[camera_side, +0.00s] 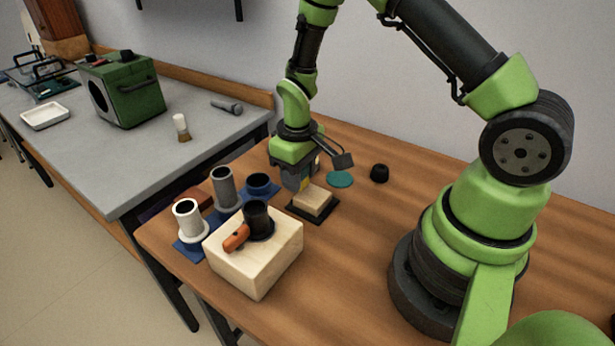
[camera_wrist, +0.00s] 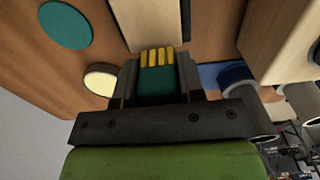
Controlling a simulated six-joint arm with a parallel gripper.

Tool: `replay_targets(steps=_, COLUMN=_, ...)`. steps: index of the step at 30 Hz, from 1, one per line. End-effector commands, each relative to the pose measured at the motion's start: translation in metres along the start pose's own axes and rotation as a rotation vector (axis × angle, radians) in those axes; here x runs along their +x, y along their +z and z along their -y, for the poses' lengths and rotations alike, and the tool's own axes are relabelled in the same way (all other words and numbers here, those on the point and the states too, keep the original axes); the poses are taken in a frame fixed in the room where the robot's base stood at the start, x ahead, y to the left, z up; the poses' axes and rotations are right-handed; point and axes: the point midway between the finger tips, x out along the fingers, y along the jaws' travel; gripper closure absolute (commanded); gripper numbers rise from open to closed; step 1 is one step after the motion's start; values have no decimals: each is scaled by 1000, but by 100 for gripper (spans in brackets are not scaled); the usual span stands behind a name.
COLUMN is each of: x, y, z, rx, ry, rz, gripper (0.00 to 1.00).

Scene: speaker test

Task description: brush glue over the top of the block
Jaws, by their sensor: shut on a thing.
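A small pale block (camera_side: 313,199) sits on a black pad (camera_side: 318,219) on the wooden table. In the wrist view the block (camera_wrist: 152,22) lies just beyond my fingertips, its far part cut off by the frame edge. My gripper (camera_side: 298,183) points down beside the block's far left side. It is shut on a green piece with yellow strips (camera_wrist: 158,75). Whether this piece touches the block I cannot tell. A brush (camera_side: 181,127) with a white handle and tan bristles stands apart on the grey bench, bristles down.
A large wooden box (camera_side: 262,268) with a black cup and an orange-handled item stands in front. Grey (camera_side: 224,188) and white (camera_side: 187,221) cylinders stand on blue mats. A teal disc (camera_side: 340,179) and black knob (camera_side: 379,173) lie behind the block.

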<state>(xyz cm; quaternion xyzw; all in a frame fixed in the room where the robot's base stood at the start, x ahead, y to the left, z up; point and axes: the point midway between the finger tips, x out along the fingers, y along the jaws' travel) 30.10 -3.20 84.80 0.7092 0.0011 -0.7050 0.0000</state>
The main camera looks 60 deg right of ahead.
Motion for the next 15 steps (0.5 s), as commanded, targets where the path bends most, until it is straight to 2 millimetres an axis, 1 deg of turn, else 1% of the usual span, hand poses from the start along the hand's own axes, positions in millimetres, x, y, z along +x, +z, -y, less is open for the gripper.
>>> replay_targets(steps=1, x=0, y=8, z=0, rx=2, ry=-1, rz=7, gripper=83)
replay_targets(steps=15, x=0, y=51, z=1, rx=4, ry=-5, rz=6, gripper=83)
